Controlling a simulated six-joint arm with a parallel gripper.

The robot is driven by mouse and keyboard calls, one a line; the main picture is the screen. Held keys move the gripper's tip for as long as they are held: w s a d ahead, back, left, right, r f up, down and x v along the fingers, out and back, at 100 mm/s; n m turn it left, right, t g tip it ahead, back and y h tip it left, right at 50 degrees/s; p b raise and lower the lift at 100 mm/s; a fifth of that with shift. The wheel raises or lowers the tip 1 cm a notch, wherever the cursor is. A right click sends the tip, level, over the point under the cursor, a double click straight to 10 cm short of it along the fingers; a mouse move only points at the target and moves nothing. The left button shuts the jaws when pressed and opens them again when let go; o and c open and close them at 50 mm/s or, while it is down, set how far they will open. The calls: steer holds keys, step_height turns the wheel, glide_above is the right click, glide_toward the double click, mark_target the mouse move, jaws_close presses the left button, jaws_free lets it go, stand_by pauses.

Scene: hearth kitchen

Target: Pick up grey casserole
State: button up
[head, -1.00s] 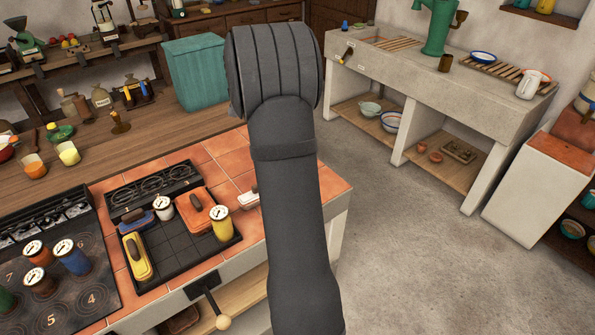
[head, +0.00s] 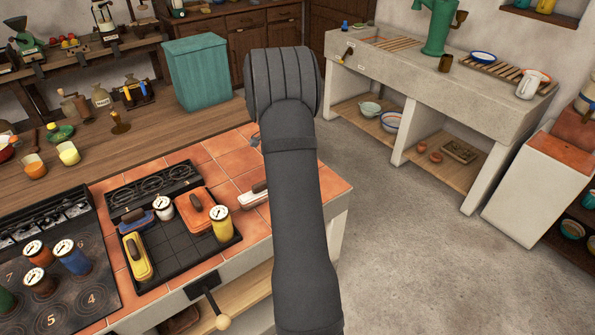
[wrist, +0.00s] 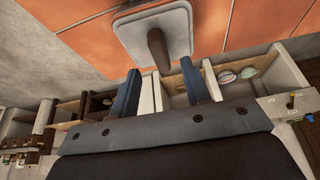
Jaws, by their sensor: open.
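A pale grey, square casserole (head: 252,196) with a dark brown handle sits on the orange tiles at the right side of the counter in the head view, partly hidden behind my arm. In the wrist view, the grey casserole (wrist: 183,22) shows at the top centre, with its brown handle pointing toward my gripper. My gripper (wrist: 160,68) is open, its two blue fingers apart, with the handle's near end showing between their tips. I cannot tell the distance left between them. In the head view my arm hides most of the gripper.
A dark tray (head: 187,262) left of the casserole carries a yellow block-shaped item (head: 137,258), an orange one (head: 192,212) and several gauge-topped canisters. A black stove top (head: 40,300) is further left. A teal bin (head: 197,73) stands behind; a stone sink unit (head: 430,90) is right.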

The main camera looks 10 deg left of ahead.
steer(key=x, duration=0.4)
steer(key=shift+a, duration=0.15)
jaws_close()
stand_by(1.1)
